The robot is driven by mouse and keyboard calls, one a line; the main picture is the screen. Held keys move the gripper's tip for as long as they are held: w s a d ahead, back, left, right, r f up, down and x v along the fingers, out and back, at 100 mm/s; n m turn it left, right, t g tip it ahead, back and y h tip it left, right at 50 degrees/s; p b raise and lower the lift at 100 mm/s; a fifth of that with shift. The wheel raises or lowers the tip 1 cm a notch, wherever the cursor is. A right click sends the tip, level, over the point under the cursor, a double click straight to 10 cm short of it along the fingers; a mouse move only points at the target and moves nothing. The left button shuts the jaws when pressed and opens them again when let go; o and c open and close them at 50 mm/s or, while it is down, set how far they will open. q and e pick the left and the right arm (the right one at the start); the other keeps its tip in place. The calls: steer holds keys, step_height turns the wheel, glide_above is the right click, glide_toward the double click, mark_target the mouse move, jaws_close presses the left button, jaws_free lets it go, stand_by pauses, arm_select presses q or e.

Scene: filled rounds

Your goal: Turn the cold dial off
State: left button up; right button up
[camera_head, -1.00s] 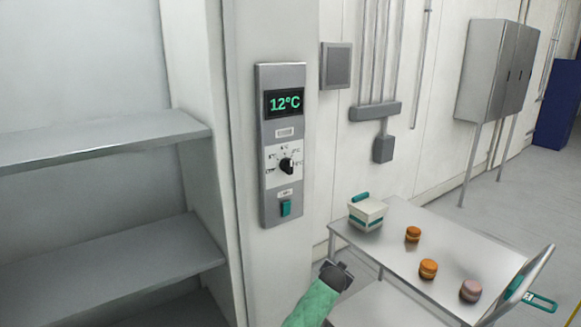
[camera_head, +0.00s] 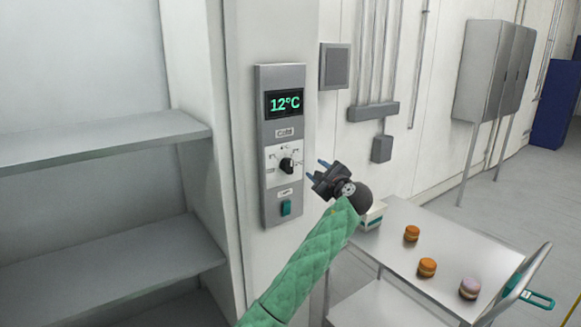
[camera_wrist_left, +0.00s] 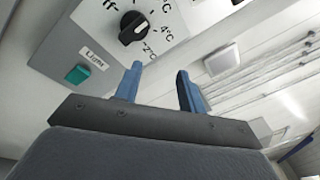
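The cold dial (camera_head: 287,165) is a black knob with a pale pointer line on a white scale plate, set in a grey control panel (camera_head: 271,222) on the white wall. In the left wrist view the dial (camera_wrist_left: 134,28) lies just above the fingertips, with 4°C and 2°C marks beside it. The display (camera_head: 285,102) above it reads 12°C. My left gripper (camera_head: 314,170) is open and empty, just right of the dial and apart from it. In the left wrist view its two blue fingers (camera_wrist_left: 157,75) stand apart. My right gripper is not in view.
A green switch (camera_head: 286,208) sits below the dial. Grey shelves (camera_head: 110,138) stand at the left. A metal cart (camera_head: 393,224) at the lower right carries several round pastries and a white-green box (camera_head: 373,216), partly hidden by my arm.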

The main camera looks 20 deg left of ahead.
mark_target(291, 164)
arm_select(q)
steer(key=a+m+p, duration=0.1)
steer(key=a+m, duration=0.1)
steer(key=w+a+m+g+y+p, duration=0.1)
steer(key=a+m, duration=0.1)
steer(key=a+m+g, duration=0.1)
steer(key=a+m, duration=0.1)
steer(key=a, duration=0.1)
steer(key=shift+w+a+m+y+p, duration=0.1)
steer(key=shift+w+m+y+p, duration=0.05)
steer(key=shift+m+y+p, duration=0.2)
steer(key=shift+p+x, duration=0.3)
steer(key=shift+x, duration=0.5)
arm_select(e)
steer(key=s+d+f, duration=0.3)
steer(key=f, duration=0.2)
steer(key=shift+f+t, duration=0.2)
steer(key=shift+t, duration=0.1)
arm_select(q)
steer(key=shift+f, duration=0.1)
steer(key=shift+c, duration=0.4)
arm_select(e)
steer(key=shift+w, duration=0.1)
arm_select(q)
jaws_close()
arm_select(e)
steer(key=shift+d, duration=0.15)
